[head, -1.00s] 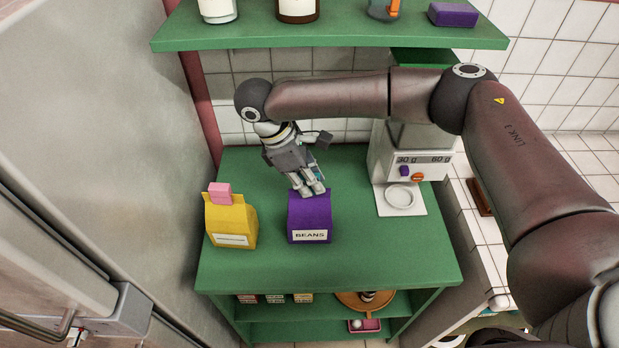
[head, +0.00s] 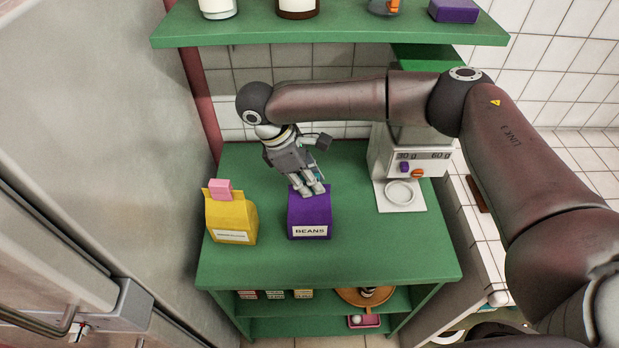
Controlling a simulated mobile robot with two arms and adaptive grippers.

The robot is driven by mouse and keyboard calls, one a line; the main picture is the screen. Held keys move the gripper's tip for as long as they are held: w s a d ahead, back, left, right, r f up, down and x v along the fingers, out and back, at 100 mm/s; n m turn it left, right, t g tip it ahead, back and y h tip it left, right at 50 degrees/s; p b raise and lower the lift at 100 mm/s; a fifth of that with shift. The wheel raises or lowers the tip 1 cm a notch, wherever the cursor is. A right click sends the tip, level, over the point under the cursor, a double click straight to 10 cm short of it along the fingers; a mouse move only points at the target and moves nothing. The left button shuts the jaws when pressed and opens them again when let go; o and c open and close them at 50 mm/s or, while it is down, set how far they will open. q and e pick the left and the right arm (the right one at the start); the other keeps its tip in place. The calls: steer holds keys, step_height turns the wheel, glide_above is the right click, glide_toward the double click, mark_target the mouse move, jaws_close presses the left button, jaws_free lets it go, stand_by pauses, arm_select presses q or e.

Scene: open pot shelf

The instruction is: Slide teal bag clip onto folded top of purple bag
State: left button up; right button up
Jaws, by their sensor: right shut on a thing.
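The purple bag (head: 310,217), with a white label reading BEANS, stands upright on the green shelf top. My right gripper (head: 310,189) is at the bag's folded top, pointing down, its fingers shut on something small. A hint of teal shows beside the fingers, likely the teal bag clip, but the fingers hide most of it. I cannot tell whether the clip sits around the fold or only touches it. My left gripper is not in view.
A yellow bag (head: 231,217) with a pink clip (head: 220,189) stands to the left. A white grinder-like machine (head: 412,165) with a round dish stands at the right. An upper green shelf (head: 330,34) holds jars and a purple block. The front of the green surface (head: 350,260) is clear.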

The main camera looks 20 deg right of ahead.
steer(key=o, duration=0.8)
steer(key=shift+o, duration=0.2)
steer(key=v, duration=1.2)
